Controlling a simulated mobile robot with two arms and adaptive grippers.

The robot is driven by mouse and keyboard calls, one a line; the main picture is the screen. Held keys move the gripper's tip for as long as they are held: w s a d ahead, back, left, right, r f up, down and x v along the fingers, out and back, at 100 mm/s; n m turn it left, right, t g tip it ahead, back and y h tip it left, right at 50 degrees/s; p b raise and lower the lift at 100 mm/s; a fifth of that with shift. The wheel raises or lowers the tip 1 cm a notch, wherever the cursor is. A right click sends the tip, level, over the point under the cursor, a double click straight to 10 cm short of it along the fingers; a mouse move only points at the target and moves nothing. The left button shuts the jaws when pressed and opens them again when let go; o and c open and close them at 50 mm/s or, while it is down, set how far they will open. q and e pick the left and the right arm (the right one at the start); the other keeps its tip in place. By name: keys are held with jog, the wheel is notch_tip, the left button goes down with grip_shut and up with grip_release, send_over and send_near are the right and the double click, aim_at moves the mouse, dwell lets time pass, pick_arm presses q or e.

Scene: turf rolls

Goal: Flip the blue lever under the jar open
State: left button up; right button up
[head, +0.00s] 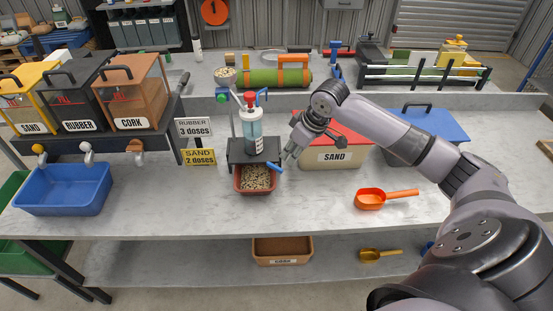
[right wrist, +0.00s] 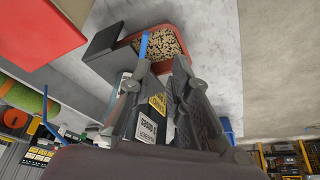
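The jar (head: 252,130) is clear with bluish contents and a red cap, upright on a dark stand (head: 236,150). The blue lever (head: 275,167) sticks out at the stand's lower right, above a red tray (head: 240,188) of mixed granules. My right gripper (head: 288,154) is just right of the jar, pointing down toward the lever. In the right wrist view, its fingertips (right wrist: 161,68) are apart with nothing gripped. The blue lever (right wrist: 144,44) shows just beyond the left fingertip; contact cannot be told. My left gripper is out of view.
A red-lidded SAND box (head: 335,155) stands close behind my right gripper. An orange scoop (head: 370,199) lies to the right. RUBBER and SAND dose signs (head: 195,128) stand left of the jar. A blue bin (head: 62,190) is far left. The front counter is mostly clear.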

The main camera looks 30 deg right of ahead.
notch_tip(320, 180, up, 4)
jog(key=d, duration=0.3)
jog(key=p, duration=0.4)
send_near(278, 167)
jog(key=x, duration=0.6)
jog(key=shift+a+f, duration=0.15)
jog(key=shift+f, duration=0.1)
jog(key=shift+x, duration=0.85)
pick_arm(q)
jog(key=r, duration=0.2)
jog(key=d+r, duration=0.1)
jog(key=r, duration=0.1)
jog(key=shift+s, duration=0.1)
pick_arm(e)
jog(key=shift+c, duration=0.5)
grip_shut()
